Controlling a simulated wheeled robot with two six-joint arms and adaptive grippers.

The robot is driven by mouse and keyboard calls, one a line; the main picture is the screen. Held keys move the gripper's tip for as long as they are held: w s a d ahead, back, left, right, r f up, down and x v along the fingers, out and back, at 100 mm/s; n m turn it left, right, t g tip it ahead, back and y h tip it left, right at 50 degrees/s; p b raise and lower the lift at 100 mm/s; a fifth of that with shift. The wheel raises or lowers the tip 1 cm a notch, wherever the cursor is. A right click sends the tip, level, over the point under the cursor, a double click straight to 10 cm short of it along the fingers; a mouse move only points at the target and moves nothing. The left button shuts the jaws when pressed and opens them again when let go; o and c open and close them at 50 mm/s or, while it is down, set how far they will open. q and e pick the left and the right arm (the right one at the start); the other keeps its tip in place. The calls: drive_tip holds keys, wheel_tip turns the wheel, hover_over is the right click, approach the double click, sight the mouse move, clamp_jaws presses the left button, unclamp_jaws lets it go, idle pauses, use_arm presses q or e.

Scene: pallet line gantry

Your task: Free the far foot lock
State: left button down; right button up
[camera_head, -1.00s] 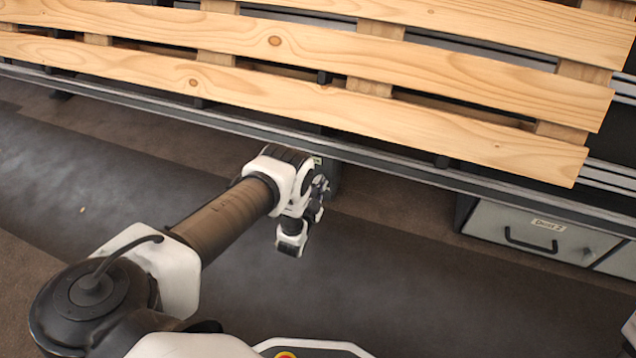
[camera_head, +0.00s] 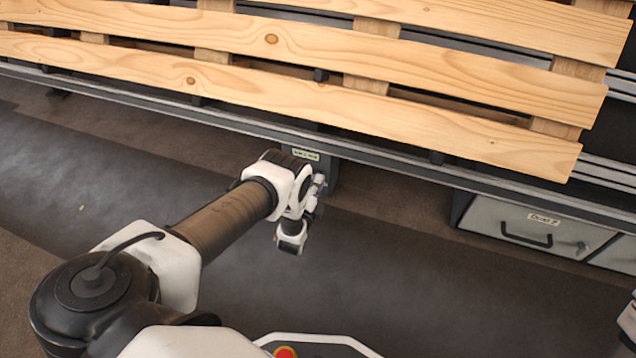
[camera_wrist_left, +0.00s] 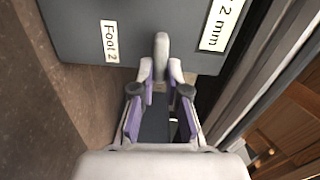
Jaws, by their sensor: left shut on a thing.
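A dark grey foot box (camera_wrist_left: 150,38) labelled "Foot 2" fills the top of the left wrist view. A pale grey lever (camera_wrist_left: 161,48) stands out from it. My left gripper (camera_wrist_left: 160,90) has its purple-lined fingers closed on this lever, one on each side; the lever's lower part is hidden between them. In the head view the left gripper (camera_head: 318,188) is small and partly hidden by its own wrist, in front of the foot box (camera_head: 328,172) under the rail.
A slatted wooden pallet (camera_head: 300,85) lies on the line above the metal side rail (camera_head: 400,167). A grey drawer (camera_head: 530,228) with a black handle stands under the rail at the right. A second label (camera_wrist_left: 222,25) is on the foot box. Dark floor in front is open.

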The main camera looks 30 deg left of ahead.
use_arm(q)
drive_tip(key=shift+m, duration=0.5)
drive_tip(key=c, duration=1.2)
unclamp_jaws()
drive_tip(key=shift+f, duration=0.1)
drive_tip(key=v, duration=1.2)
